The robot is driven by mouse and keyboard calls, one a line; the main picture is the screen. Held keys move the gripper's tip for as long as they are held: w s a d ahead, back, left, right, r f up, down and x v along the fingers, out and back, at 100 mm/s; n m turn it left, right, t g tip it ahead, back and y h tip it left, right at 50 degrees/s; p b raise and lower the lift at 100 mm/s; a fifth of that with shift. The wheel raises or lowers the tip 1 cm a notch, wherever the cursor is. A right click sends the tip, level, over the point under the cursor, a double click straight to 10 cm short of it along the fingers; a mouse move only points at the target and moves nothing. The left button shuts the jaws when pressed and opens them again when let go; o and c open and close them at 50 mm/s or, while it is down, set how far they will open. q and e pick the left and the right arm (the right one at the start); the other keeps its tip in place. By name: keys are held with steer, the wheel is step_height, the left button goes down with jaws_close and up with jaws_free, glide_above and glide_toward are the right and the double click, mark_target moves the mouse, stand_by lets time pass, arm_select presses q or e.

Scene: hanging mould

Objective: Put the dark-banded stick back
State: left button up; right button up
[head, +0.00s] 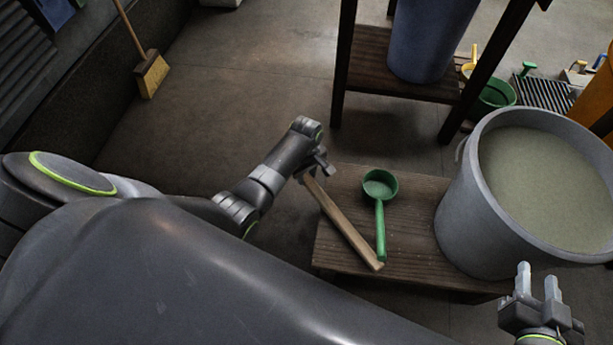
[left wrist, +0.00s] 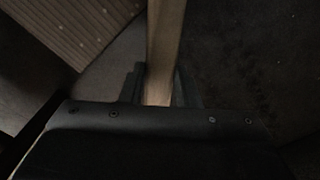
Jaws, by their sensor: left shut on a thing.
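A pale wooden stick (head: 343,224) slants from my left gripper (head: 318,172) down to the right, over the left part of the wooden bench. I cannot tell whether it touches the bench top. No dark band shows on its visible part. My left gripper is shut on the stick near its upper end. In the left wrist view, the stick (left wrist: 165,45) runs between the two fingers (left wrist: 160,86). My right gripper (head: 538,282) is at the lower right, empty, with its fingers apart.
The bench (head: 408,235) holds a green ladle (head: 380,205) close beside the stick and a large grey bucket (head: 465,215) of murky liquid at right. Behind stands a dark wooden rack (head: 400,75) with a blue bucket (head: 430,40). A broom (head: 150,75) leans at far left. Open floor lies between.

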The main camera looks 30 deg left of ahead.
arm_select(q)
steer(key=shift+f, duration=0.35)
arm_select(e)
steer(key=shift+w+d+r+t, duration=0.1)
steer(key=shift+w+r+t, duration=0.2)
steer(key=shift+r+t, duration=0.35)
steer(key=shift+w+r+t, duration=0.25)
steer(key=shift+r+t, duration=0.1)
steer(key=shift+r, duration=0.55)
arm_select(q)
steer(key=o, duration=1)
